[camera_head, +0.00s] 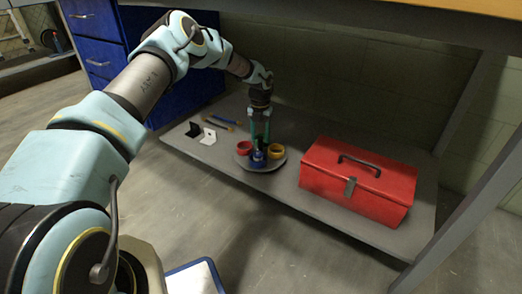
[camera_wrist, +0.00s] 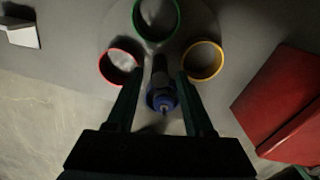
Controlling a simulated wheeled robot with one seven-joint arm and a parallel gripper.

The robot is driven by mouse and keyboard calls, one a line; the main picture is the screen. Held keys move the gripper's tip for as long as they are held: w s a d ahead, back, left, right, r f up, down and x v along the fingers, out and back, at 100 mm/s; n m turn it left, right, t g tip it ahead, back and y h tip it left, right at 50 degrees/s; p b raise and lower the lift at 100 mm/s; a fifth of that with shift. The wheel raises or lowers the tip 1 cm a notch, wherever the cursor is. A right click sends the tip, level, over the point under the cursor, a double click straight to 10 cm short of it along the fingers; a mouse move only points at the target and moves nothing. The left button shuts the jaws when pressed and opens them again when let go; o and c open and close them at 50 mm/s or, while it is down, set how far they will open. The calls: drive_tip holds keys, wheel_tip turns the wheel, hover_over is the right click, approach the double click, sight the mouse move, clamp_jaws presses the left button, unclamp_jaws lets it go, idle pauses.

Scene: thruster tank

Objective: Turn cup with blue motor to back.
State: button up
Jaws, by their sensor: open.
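A round grey turntable (camera_head: 246,163) lies on the low shelf and bears coloured cups. The red cup (camera_head: 244,148) is at its left and the yellow cup (camera_head: 277,151) at its right. A green cup (camera_wrist: 156,18) shows at the far side in the wrist view. The blue motor (camera_wrist: 163,98), with a dark cylindrical part, is at the front of the turntable; whether a cup surrounds it is hard to tell. My gripper (camera_wrist: 160,73) is open, pointing down over the turntable, its fingers on either side of the motor. I cannot tell whether they touch it.
A red toolbox (camera_head: 358,180) stands on the shelf (camera_head: 300,218) to the right of the turntable. A black and white object (camera_head: 207,136) and small tools (camera_head: 219,122) lie to the left. The tabletop overhangs above, and a table leg (camera_head: 462,215) is at the right.

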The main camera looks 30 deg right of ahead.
drive_tip(key=shift+r+p, duration=1.8)
drive_tip(key=shift+r, duration=1.2)
drive_tip(key=shift+s, duration=0.1)
